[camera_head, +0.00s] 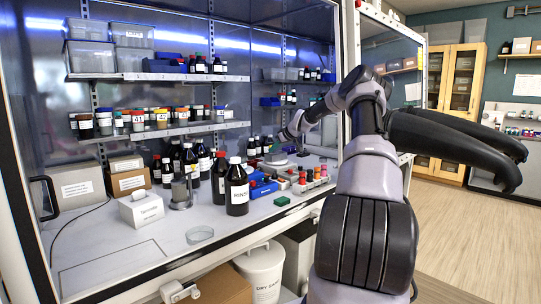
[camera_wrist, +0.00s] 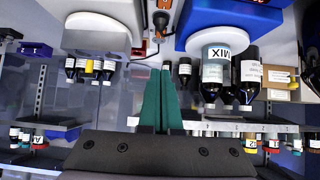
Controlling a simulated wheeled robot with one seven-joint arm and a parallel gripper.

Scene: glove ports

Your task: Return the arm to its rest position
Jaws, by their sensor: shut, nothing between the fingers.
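My gripper (camera_wrist: 165,72) shows in the wrist view as two teal fingers pressed together, with nothing between them. The dark gripper body (camera_wrist: 160,152) fills the bottom middle of that view. In the head view my arm reaches from the right into the open hood, above the right part of the worktop. The gripper's fingers are too small and far to make out clearly there. In the wrist view a bottle marked MIX (camera_wrist: 215,72) stands to the right of the fingers, apart from them in the picture.
The worktop (camera_head: 150,235) holds a dark bottle (camera_head: 237,187), a white tissue box (camera_head: 141,208) and a glass dish (camera_head: 200,235). Shelves (camera_head: 160,133) with jars line the back wall. The hood's right frame (camera_head: 352,40) stands close to my arm. The floor (camera_head: 470,240) at right is clear.

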